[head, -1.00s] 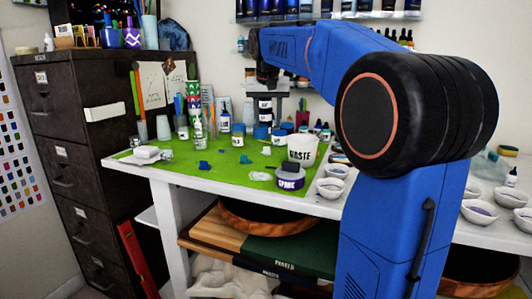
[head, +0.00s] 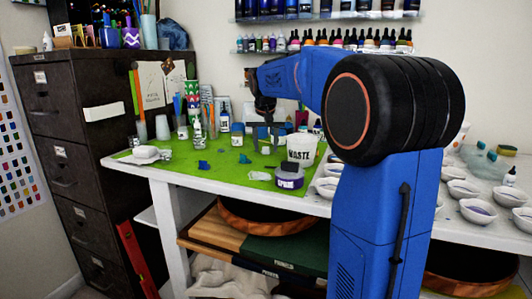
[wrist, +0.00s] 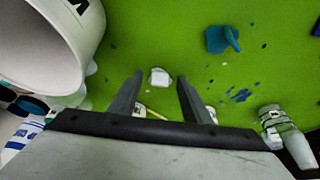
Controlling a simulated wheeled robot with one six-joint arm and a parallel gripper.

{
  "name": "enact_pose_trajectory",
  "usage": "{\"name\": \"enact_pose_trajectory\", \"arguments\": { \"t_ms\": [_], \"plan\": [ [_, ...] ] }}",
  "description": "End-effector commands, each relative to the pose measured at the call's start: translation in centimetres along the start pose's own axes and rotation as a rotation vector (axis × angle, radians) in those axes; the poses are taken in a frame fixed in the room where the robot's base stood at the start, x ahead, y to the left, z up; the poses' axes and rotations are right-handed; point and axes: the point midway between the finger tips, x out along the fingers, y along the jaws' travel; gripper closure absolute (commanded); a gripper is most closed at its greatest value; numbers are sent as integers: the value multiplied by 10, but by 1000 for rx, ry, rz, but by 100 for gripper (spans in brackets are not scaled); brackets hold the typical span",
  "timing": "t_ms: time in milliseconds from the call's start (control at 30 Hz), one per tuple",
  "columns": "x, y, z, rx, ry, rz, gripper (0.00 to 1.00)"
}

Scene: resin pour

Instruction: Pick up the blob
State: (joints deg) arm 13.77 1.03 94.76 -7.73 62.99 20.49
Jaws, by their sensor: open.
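A small whitish, rounded blob (wrist: 159,77) lies on the green mat (wrist: 140,32) in the wrist view. It shows between my two fingertips, slightly beyond them. My gripper (wrist: 160,80) is open, with a finger on each side and nothing held. In the head view my gripper (head: 266,146) points down low over the mat, just left of the waste cup. The small blob is hard to make out there among the fingers. A blue blob (wrist: 222,39) lies on the mat at the upper right of the wrist view; blue pieces (head: 203,165) also show in the head view.
The white waste cup (head: 301,149) stands close to my gripper; it fills the upper left of the wrist view (wrist: 50,40). A purple-banded tub (head: 289,178) and a clear puddle (head: 260,175) are nearer the front edge. Bottles and cups crowd the back. White bowls (head: 328,187) stand at right.

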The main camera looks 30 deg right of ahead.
Motion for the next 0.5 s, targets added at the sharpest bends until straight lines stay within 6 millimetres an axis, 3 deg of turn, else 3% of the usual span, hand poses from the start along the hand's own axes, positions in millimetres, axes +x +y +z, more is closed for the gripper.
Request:
{"name": "enact_pose_trajectory", "arguments": {
  "t_ms": [233,400,500],
  "plan": [
    [3,0,0,0,1,0,56],
    [3,0,0,0,1,0,97],
    [3,0,0,0,1,0,100]
  ]
}}
